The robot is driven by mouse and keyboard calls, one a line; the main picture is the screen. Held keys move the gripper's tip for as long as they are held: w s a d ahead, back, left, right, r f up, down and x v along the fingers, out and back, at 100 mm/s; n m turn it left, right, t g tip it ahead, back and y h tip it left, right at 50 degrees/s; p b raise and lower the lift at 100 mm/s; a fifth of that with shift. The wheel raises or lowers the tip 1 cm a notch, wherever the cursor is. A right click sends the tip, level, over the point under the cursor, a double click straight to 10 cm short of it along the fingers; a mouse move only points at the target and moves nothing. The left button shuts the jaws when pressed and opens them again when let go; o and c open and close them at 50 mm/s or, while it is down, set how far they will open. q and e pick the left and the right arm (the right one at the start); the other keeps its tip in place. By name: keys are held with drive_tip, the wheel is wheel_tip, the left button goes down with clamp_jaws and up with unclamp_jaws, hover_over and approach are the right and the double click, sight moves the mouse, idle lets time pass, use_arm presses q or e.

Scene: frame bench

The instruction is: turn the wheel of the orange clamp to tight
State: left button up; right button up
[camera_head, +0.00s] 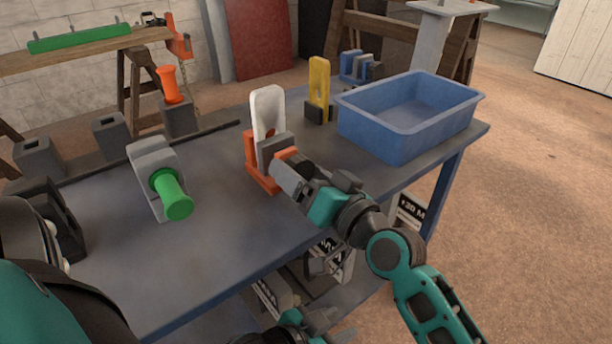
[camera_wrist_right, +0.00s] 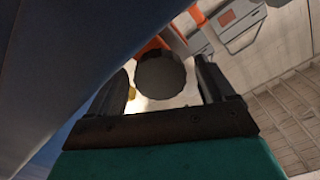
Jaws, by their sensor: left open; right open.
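The orange clamp (camera_head: 262,178) stands on the bench with a grey block and a white upright plate (camera_head: 268,110) in its jaw. Its dark wheel (camera_head: 299,162) faces my right gripper (camera_head: 287,176), partly hidden by it. In the right wrist view the ribbed wheel (camera_wrist_right: 160,76) lies between the two open fingers of my right gripper (camera_wrist_right: 172,85), with a gap on each side. An orange part shows behind the wheel. My left gripper (camera_head: 322,263) is empty and low, in front of the bench edge, away from the clamp.
A blue bin (camera_head: 372,140) stands right of the clamp, with a yellow upright piece (camera_head: 319,85) behind. A grey holder with a green handle (camera_head: 172,195) is to the left. Orange-handled and dark blocks stand farther back. The bench front is clear.

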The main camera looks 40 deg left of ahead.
use_arm(q)
drive_tip(key=shift+d+r+p, duration=0.15)
drive_tip(key=shift+r+p, duration=0.6)
use_arm(e)
drive_tip(key=v, duration=1.3)
